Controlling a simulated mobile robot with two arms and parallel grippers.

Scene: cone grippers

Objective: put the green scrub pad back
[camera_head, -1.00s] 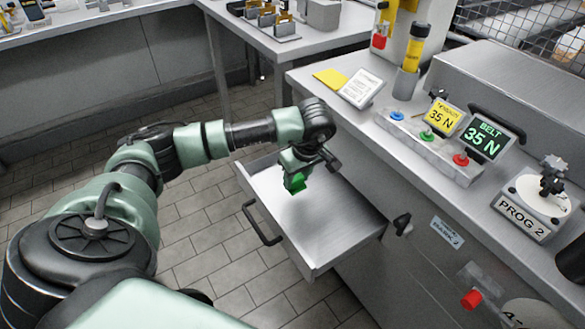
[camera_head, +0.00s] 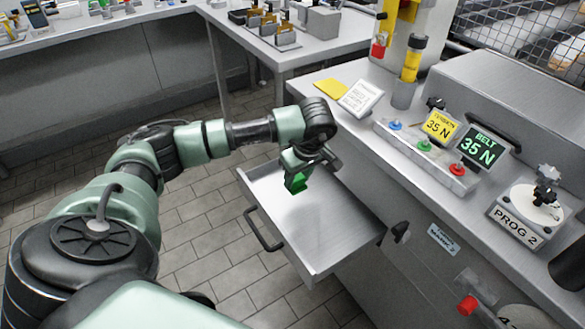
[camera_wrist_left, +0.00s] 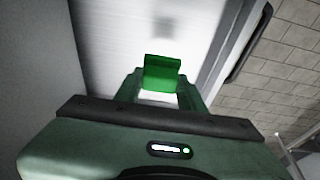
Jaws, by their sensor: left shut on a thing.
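The green scrub pad (camera_head: 296,183) is held in my left gripper (camera_head: 297,176), over the open drawer (camera_head: 325,238) of the machine cabinet. In the left wrist view the pad (camera_wrist_left: 162,74) sits between the two fingertips of the left gripper (camera_wrist_left: 160,92), which is shut on it. The drawer floor (camera_wrist_left: 120,40) shows below it, with a soft dark shadow, so the pad looks held above the floor. The drawer looks empty where I can see it. My right gripper is not in view.
The drawer handle (camera_head: 262,230) sticks out at the drawer's front. The worktop holds a yellow pad (camera_head: 330,88), a white card stand (camera_head: 361,97), a button panel (camera_head: 425,150) and a belt display (camera_head: 477,150). A table (camera_head: 290,50) stands behind. The tiled floor is clear.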

